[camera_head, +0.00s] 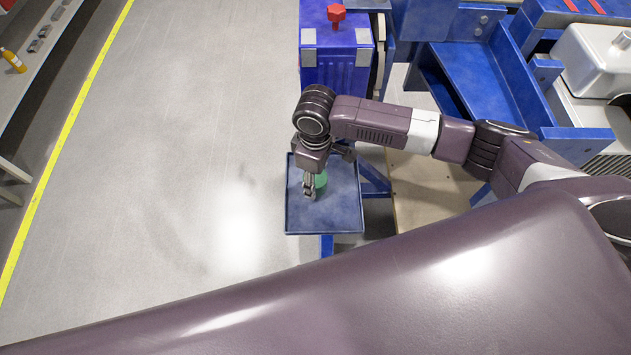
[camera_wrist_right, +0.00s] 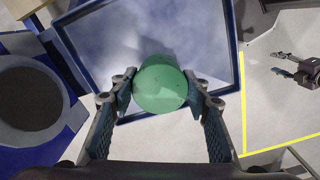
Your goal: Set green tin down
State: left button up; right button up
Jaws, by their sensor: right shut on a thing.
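The green tin (camera_head: 321,181) is over the small blue tray (camera_head: 343,217) in the head view, partly hidden by my right gripper (camera_head: 312,188). The right wrist view shows the tin's round end (camera_wrist_right: 160,84) between the two fingertips of the right gripper (camera_wrist_right: 160,92), which is shut on it. The tray's rim (camera_wrist_right: 240,80) and bare floor show beyond the tin in that view. I cannot tell whether the tin touches the tray. My left gripper does not show in the head view.
A blue box with a red knob (camera_head: 337,16) stands just behind the tray. Blue fixtures (camera_head: 480,80) and a pale machine (camera_head: 595,60) are at the right. Open grey floor (camera_head: 180,150) lies left of the tray, up to a yellow line (camera_head: 70,120).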

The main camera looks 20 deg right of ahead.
jog(key=shift+f, duration=1.3)
jog(key=o, duration=1.3)
jog(key=shift+f, duration=0.15)
jog(key=shift+c, duration=0.2)
notch_tip(320, 180, up, 12)
jog(key=shift+r+b, duration=0.15)
jog(key=shift+b, duration=0.95)
